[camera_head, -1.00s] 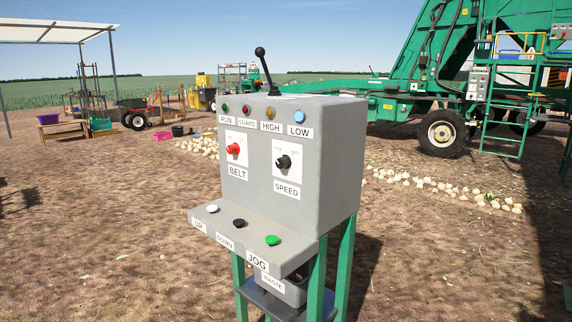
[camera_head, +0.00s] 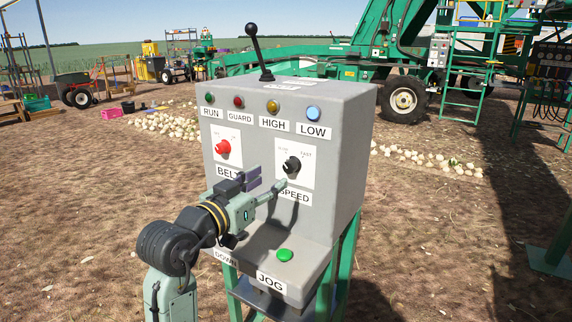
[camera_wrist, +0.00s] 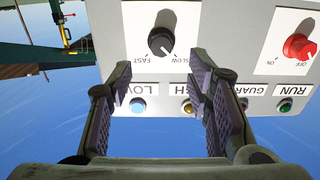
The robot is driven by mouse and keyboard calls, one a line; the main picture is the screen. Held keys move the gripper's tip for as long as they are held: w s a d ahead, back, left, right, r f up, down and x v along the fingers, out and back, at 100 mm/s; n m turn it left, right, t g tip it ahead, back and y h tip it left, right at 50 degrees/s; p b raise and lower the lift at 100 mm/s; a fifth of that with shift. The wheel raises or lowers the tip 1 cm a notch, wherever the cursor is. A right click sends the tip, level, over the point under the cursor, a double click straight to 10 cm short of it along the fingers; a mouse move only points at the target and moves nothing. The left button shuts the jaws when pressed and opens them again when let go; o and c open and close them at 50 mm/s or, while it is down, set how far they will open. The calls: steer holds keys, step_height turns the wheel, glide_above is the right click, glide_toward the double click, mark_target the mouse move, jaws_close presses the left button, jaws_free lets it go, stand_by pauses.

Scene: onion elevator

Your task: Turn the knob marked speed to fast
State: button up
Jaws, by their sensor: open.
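The black speed knob (camera_head: 291,165) sits on a white plate on the front of the grey control box (camera_head: 345,150), above the SPEED label. SLOW is printed at its upper left and FAST at its upper right. The knob's white mark appears to point toward the SLOW side. In the wrist view the picture is upside down, and the knob (camera_wrist: 162,38) shows ahead, between and beyond the fingers. My gripper (camera_head: 268,190) is open and empty, in front of the box, a little below and left of the knob. It looks apart from the knob.
The red BELT knob (camera_head: 222,147) is left of the speed knob. A black-handled lever (camera_head: 257,50) stands on top. Several lamps line the upper front. The green JOG button (camera_head: 285,255) is on the lower ledge.

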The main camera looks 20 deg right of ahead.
mark_target(288, 167)
steer(key=p+x, duration=0.2)
steer(key=x, duration=0.6)
steer(key=shift+w+d, duration=0.25)
steer(key=shift+c, duration=0.5)
jaws_close()
